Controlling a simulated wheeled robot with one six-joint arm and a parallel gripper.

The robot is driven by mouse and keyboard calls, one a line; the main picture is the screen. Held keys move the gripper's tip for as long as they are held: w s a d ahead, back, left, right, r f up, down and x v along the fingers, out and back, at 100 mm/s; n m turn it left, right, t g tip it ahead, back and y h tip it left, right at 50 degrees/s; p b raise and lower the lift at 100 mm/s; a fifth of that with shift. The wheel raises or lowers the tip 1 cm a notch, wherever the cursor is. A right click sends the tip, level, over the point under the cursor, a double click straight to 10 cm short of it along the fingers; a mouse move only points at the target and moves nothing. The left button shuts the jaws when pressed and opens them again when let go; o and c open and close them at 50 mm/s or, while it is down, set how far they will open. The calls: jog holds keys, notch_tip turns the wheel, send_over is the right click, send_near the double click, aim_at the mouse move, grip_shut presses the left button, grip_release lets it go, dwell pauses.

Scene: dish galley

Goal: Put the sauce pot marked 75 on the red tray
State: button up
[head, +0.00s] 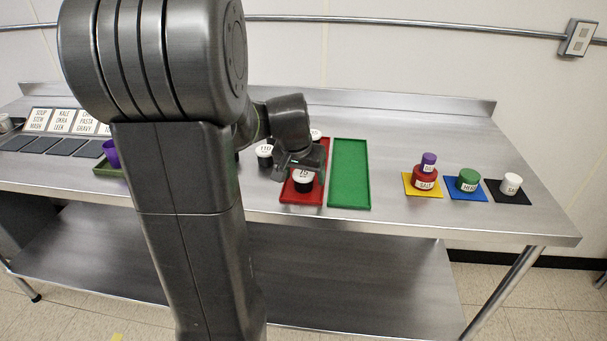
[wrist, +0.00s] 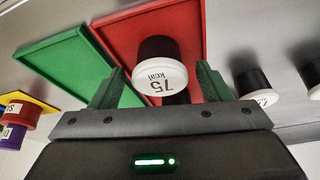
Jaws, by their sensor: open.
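The sauce pot marked 75 (head: 304,186), black with a white lid, stands on the red tray (head: 287,196) near its front end in the head view. In the wrist view the pot (wrist: 158,48) shows its lid reading "75 kcal", with the red tray (wrist: 120,40) under it. My gripper (head: 300,165) is open just at the pot. In the wrist view its two green fingers (wrist: 158,88) are spread to either side, and the pot shows between and beyond them. I cannot tell whether a finger touches it. A dark patch below the lid is unclear.
An empty green tray (head: 349,175) lies right of the red one. Another white-lidded black pot (head: 265,151) stands left of the red tray. Stacked purple and red jars (head: 424,183), a green jar (head: 468,181) and a white jar (head: 511,184) sit on mats at right.

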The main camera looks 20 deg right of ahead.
jog(key=v, duration=1.1)
jog(key=shift+s+r+p, duration=0.15)
jog(key=shift+r+p, duration=0.15)
jog(key=shift+p, duration=0.15)
